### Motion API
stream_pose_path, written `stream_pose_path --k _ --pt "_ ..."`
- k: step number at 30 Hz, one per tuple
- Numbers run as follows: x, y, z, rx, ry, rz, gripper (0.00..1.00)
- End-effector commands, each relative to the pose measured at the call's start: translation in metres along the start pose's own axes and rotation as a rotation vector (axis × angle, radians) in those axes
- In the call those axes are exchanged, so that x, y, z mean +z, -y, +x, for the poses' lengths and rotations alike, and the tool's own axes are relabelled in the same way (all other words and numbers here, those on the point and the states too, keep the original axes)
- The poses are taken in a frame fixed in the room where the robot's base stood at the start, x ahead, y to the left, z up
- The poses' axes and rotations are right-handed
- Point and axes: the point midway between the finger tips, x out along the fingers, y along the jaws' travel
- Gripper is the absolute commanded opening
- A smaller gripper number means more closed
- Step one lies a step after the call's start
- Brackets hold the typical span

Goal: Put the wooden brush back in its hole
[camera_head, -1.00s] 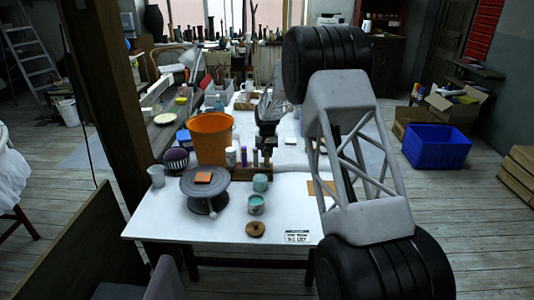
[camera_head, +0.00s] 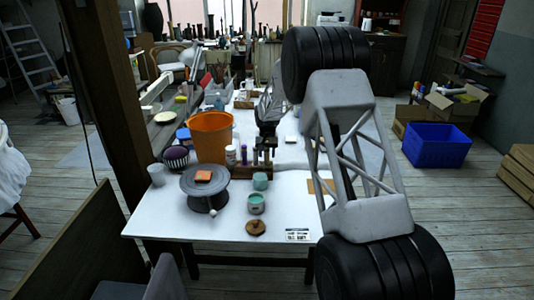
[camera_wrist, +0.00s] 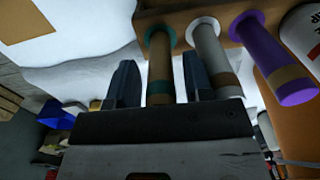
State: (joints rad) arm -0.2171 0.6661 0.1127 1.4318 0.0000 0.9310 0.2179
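A wooden rack (camera_head: 254,173) stands on the white table, with several upright handles in it. In the wrist view a brown wooden handle with teal bands (camera_wrist: 160,65), seemingly the wooden brush, meets the rack (camera_wrist: 180,12) at its teal ring. My gripper (camera_wrist: 160,85) is open, with one finger on each side of this handle and narrow gaps showing. A white handle (camera_wrist: 207,48) and a purple handle (camera_wrist: 270,55) stand beside it in the rack. In the head view my gripper (camera_head: 265,150) is above the rack's right end. The brush's far end is hidden.
An orange bucket (camera_head: 211,137) stands behind and left of the rack. A grey turntable (camera_head: 203,185) with an orange sponge is at the left. Teal jars (camera_head: 257,204) and a wooden disc (camera_head: 256,228) are in front. The table's front right is mostly clear.

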Motion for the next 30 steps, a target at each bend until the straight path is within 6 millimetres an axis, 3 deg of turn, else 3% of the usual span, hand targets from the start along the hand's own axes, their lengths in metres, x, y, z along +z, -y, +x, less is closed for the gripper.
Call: stream_pose_path --k 14,30 --pt "0.0 0.0 -0.004 0.0 -0.001 0.0 0.55" --pt "0.0 0.0 -0.064 0.0 -0.001 0.0 0.55"
